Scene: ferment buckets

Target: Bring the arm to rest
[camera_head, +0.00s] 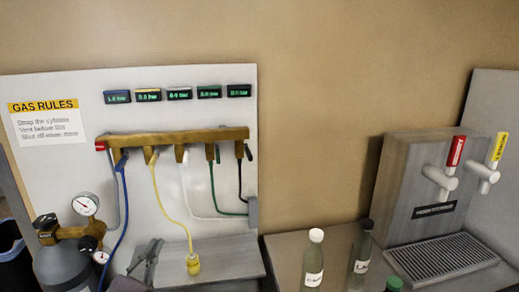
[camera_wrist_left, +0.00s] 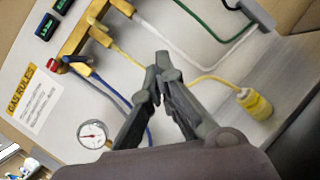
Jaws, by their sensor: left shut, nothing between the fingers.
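My left gripper (camera_head: 146,256) is low in the head view, in front of the gas panel's shelf. In the left wrist view, the left gripper (camera_wrist_left: 163,68) has its fingertips together with nothing between them. It stands apart from the yellow connector (camera_head: 193,263), which lies to its right on the shelf; the connector also shows in the left wrist view (camera_wrist_left: 254,104). My right gripper is not in view.
A brass manifold (camera_head: 175,138) with several coloured hoses hangs on the panel. A grey cylinder (camera_head: 65,268) with a gauge (camera_head: 86,204) stands at left. Bottles (camera_head: 314,262) and a tap tower (camera_head: 425,180) with a drip tray (camera_head: 440,262) are at right.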

